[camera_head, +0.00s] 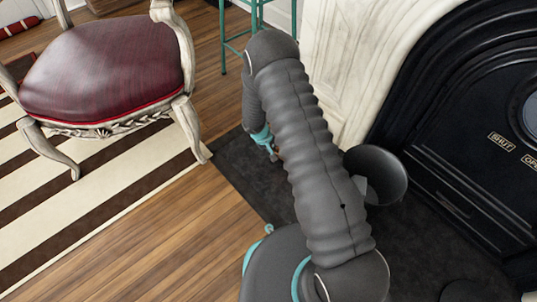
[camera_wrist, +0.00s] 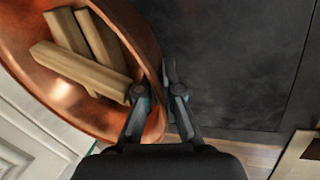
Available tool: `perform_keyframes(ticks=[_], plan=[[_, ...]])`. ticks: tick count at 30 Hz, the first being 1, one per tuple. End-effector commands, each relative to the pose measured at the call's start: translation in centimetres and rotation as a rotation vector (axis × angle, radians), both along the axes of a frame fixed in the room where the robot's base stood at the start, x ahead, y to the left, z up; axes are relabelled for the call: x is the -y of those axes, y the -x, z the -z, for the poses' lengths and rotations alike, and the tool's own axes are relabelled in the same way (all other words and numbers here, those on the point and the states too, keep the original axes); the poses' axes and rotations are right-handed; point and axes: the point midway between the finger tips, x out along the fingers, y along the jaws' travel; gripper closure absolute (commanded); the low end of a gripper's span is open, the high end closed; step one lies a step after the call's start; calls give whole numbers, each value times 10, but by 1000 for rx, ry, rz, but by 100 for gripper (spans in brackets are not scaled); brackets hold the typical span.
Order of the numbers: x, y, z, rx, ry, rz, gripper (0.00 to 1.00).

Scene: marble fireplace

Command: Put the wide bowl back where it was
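The wide bowl (camera_wrist: 75,104) is a large copper vessel filling the upper left of the wrist view. Several pale wooden sticks (camera_wrist: 78,72) lie inside it. My gripper (camera_wrist: 159,92) is shut on the bowl's right-hand wall, one finger inside and the other outside, with the copper wall filling the narrow gap. In the head view my gripper (camera_head: 263,139) shows only as a bit of teal beside the arm, low over the dark hearth slab. The copper bowl does not show in the head view; my arm covers that area.
A red-seated chair (camera_head: 105,68) stands on a striped rug (camera_head: 85,205) at left. A teal stand (camera_head: 232,40) is behind my arm. The marble surround (camera_head: 362,60) and black fireplace front (camera_head: 490,120) are at right. A dark round vessel-like thing (camera_head: 385,172) is beside my arm. Wooden floor (camera_head: 160,245) is clear.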

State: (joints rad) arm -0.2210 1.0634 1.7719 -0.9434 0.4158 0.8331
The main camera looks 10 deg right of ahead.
Motion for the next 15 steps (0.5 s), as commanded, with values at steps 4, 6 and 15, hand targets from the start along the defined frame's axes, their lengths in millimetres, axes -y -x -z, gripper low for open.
perform_keyframes(ticks=[4, 6, 15], plan=[[-13, -9, 9, 2, 0, -1, 100], [-15, -10, 10, 0, 0, 1, 100], [-15, -10, 38, -2, 1, 1, 100]])
